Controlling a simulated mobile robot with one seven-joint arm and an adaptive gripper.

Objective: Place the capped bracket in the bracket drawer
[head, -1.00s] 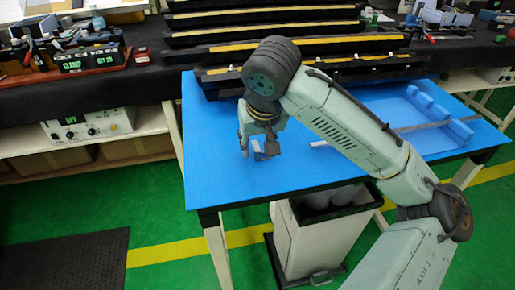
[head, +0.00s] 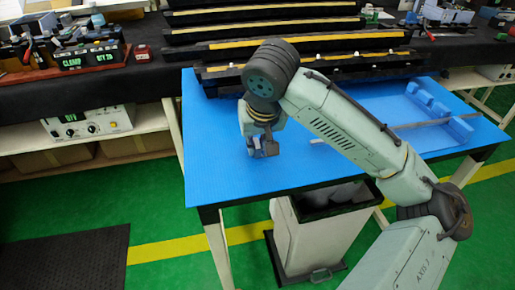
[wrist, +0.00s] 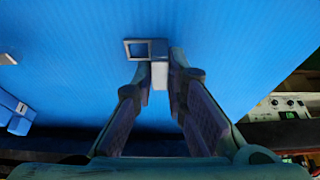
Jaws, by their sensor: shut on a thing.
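The bracket (wrist: 160,50) is a small grey piece with an open square metal frame on its left and a pale block between my fingers. It is at the blue tabletop; I cannot tell whether it touches it. My gripper (wrist: 161,70) is shut on it, one finger on each side. In the head view my gripper (head: 262,152) points down over the left-middle part of the blue table (head: 215,170), and its fingers mostly hide the bracket. I cannot pick out the bracket drawer with certainty.
A pale cabinet or bin with an open black top (head: 340,203) stands under the table's front edge. Blue blocks and a long grey bar (head: 425,124) lie at the table's right. Black stepped racks (head: 300,50) stand behind. The table's left side is clear.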

